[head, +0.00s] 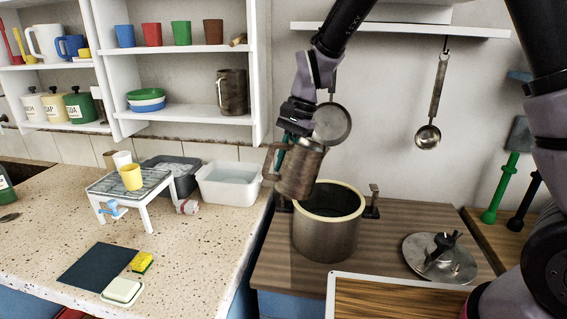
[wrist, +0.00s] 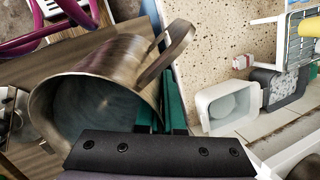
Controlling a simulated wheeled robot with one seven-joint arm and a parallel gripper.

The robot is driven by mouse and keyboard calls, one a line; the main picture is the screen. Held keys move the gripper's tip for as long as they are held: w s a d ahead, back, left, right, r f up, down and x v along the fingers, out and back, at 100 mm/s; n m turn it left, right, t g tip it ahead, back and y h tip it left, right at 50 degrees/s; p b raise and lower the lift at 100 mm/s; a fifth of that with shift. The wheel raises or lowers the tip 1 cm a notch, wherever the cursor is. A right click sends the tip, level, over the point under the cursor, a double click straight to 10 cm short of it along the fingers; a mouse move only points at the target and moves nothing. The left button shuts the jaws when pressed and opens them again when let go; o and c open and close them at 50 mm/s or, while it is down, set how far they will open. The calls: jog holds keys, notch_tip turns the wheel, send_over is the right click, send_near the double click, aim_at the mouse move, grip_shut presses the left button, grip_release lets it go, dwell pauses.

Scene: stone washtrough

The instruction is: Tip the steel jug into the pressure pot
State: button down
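The steel jug (head: 301,170) is in the air above the left part of the pressure pot (head: 327,238), leaning in the head view. My gripper (head: 284,142) is shut on the jug with its green fingers near the rim; whether they pinch wall or handle is unclear. In the wrist view the jug (wrist: 120,55) shows its wide mouth and grey-blue inside, its handle at upper right, and the green fingers (wrist: 162,110) beside its wall. I cannot tell whether it holds liquid. The pot stands open on the brown worktop, its inside mostly out of sight.
The pot's lid (head: 440,258) lies right of the pot. A wooden board (head: 400,298) is in front. A white basin (head: 229,186), a dark basin (head: 182,180) and a small white rack (head: 125,182) stand left on the speckled counter. A skimmer (head: 332,122) and ladle (head: 428,136) hang behind.

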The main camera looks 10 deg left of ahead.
jog(key=shift+r+g+y, duration=0.4)
jog(key=shift+r+y, duration=0.05)
jog(key=shift+y, duration=0.45)
jog(key=shift+r+y, duration=0.15)
jog(key=shift+y, duration=0.15)
dwell(0.6)
jog(key=shift+w+d+r+g+y, duration=0.15)
jog(key=shift+d+g+y, duration=0.1)
jog(key=shift+g+y, duration=0.25)
jog(key=shift+w+d+r+g+y, duration=0.2)
jog(key=shift+g+y, duration=0.2)
jog(key=shift+y, duration=0.2)
dwell(5.1)
